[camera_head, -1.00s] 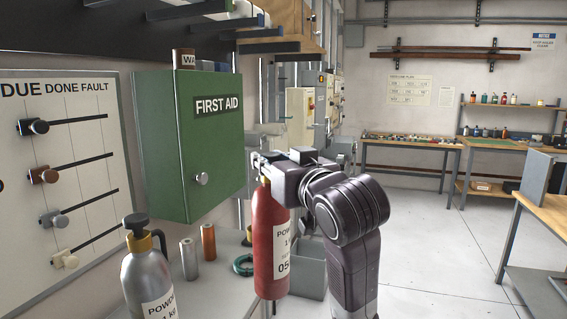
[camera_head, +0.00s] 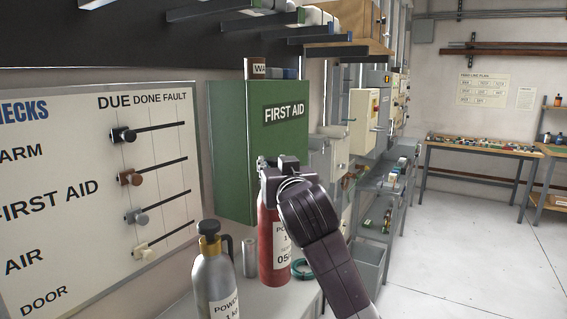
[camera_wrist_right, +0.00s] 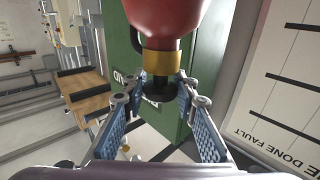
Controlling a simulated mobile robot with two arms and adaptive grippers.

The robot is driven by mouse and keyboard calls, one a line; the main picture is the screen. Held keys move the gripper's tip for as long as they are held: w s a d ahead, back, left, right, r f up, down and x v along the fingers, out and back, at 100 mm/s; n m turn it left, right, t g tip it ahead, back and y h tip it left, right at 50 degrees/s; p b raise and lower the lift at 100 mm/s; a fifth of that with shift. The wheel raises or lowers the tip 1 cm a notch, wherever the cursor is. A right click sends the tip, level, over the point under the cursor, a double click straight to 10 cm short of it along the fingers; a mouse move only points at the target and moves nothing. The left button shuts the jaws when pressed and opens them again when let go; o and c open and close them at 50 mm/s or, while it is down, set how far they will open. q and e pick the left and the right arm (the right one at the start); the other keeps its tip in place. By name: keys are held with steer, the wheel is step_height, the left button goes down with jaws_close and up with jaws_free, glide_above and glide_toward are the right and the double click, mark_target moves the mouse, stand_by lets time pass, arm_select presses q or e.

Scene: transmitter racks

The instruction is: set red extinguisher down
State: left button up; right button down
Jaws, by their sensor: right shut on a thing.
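The red extinguisher (camera_head: 267,245) with a white label hangs or stands upright over the grey shelf top (camera_head: 247,300), in front of the green first aid cabinet. My right gripper (camera_head: 273,172) is at its top. In the right wrist view the red body (camera_wrist_right: 178,18) and brass collar (camera_wrist_right: 160,63) show upside down, with the blue-padded fingers (camera_wrist_right: 157,92) on both sides of the neck. I cannot tell whether its base touches the shelf. My left gripper is not in view.
A grey powder extinguisher (camera_head: 214,277) stands to the left. A small silver cylinder (camera_head: 249,257) is just left of the red one, a teal ring (camera_head: 302,270) just right. The first aid cabinet (camera_head: 232,150) is behind. A grey bin (camera_head: 369,268) is to the right.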

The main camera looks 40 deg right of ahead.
steer(key=p, duration=0.1)
glide_above(275, 223)
steer(key=d+x, duration=0.1)
steer(key=x, duration=0.3)
steer(key=shift+s+a+f, duration=0.1)
steer(key=shift+s+f, duration=0.05)
steer(key=shift+f, duration=1.2)
steer(key=shift+s+a+f, duration=0.1)
steer(key=shift+s+f, duration=0.05)
steer(key=shift+f, duration=1.2)
steer(key=shift+w+f+p, duration=0.1)
steer(key=shift+p, duration=0.25)
steer(key=shift+f, duration=0.2)
steer(key=c, duration=1.8)
jaws_free()
steer(key=shift+w+a+f, duration=0.1)
steer(key=shift+f, duration=0.35)
steer(key=shift+o, duration=1.3)
steer(key=shift+s+r, duration=0.15)
steer(key=shift+s, duration=0.05)
